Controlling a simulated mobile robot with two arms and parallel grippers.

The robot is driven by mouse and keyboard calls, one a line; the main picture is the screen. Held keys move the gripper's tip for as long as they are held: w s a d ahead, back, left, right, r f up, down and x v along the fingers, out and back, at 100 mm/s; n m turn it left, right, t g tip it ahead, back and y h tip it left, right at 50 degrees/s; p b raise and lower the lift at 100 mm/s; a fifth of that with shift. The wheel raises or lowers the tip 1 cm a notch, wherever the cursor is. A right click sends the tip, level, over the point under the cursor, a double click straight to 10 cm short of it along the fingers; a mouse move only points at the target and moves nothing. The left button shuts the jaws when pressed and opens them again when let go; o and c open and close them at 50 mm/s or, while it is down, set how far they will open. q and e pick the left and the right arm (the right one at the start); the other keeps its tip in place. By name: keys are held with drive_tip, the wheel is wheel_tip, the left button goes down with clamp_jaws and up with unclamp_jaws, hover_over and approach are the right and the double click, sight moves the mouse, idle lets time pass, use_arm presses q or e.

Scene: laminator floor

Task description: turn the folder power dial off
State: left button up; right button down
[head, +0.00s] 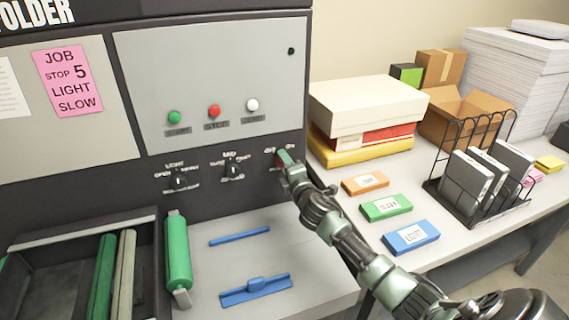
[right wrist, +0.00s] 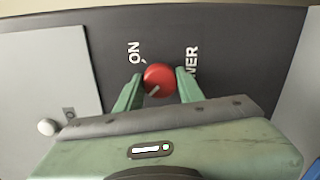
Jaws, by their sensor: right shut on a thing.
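The folder (head: 215,80) is a dark machine with a grey upper panel, and its power dial sits at the right end of the lower control row. In the right wrist view the dial is a round red knob (right wrist: 159,78) with a pale pointer line slanting to the lower left. The word ON stands at its upper left, and part of the word POWER is at its right. My right gripper (head: 284,160) has its two green fingers on either side of the knob, shut on it. In the head view the gripper hides most of the dial. My left gripper is out of view.
Left of the power dial are a speed dial (head: 232,166) and another black dial (head: 178,180). Green (head: 174,117), red (head: 214,111) and white (head: 252,105) buttons sit above. A side table at right holds boxes, labelled blocks and a wire rack (head: 440,188).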

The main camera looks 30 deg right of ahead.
drive_tip(key=shift+f+n, duration=0.2)
drive_tip(key=shift+n, duration=0.1)
drive_tip(key=c, duration=0.9)
unclamp_jaws()
drive_tip(key=shift+c, duration=0.2)
drive_tip(key=shift+o, duration=0.2)
drive_tip(key=shift+r, duration=0.1)
drive_tip(key=shift+s, duration=0.1)
drive_tip(key=b+v, duration=0.1)
drive_tip(key=v, duration=0.6)
drive_tip(key=shift+s+a, duration=0.2)
drive_tip(key=shift+s, duration=0.15)
